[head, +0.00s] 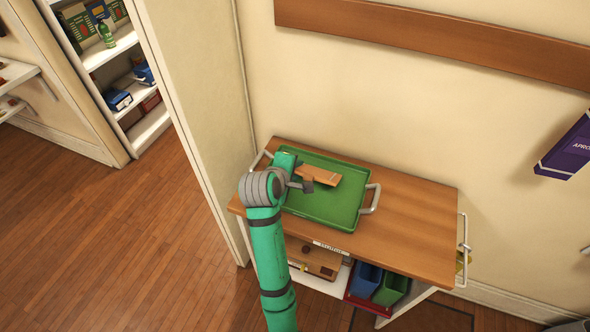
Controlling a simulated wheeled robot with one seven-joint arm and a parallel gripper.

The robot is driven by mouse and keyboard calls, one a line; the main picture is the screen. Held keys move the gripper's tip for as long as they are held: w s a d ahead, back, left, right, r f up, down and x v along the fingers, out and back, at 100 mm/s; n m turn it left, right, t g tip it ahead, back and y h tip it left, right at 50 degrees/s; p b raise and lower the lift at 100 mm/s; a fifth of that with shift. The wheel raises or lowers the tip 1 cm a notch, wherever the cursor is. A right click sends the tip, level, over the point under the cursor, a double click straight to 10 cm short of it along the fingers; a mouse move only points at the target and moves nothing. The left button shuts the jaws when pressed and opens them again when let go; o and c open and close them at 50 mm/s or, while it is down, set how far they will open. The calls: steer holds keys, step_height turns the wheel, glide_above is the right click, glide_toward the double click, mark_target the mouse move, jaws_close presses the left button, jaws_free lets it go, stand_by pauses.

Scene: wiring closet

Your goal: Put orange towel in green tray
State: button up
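The green tray (325,210) lies on the wooden top of a small cart, with a metal handle at each end. The orange towel (320,175), a flat folded strip, shows over the inside of the tray, toward its back. I cannot tell whether it rests on the tray floor or is held just above it. My gripper (307,186) is over the tray, at the near left edge of the towel. Its fingers are small and partly hidden by my arm, so I cannot tell whether they grip the towel.
The cart top (410,220) is bare right of the tray. Below are a brown box (313,258) and blue (365,279) and green (390,290) bins. A wall stands behind, with a purple box (570,150) at right. Open floor (150,245) lies left; shelves (125,75) stand beyond.

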stand_by(0.4)
steer(key=w+r+v, duration=0.1)
steer(key=v, duration=0.6)
steer(key=shift+d+r, duration=0.15)
steer(key=shift+r, duration=0.05)
stand_by(0.9)
steer(key=shift+s, duration=0.1)
stand_by(0.5)
step_height(320, 180, up, 5)
stand_by(0.8)
stand_by(0.4)
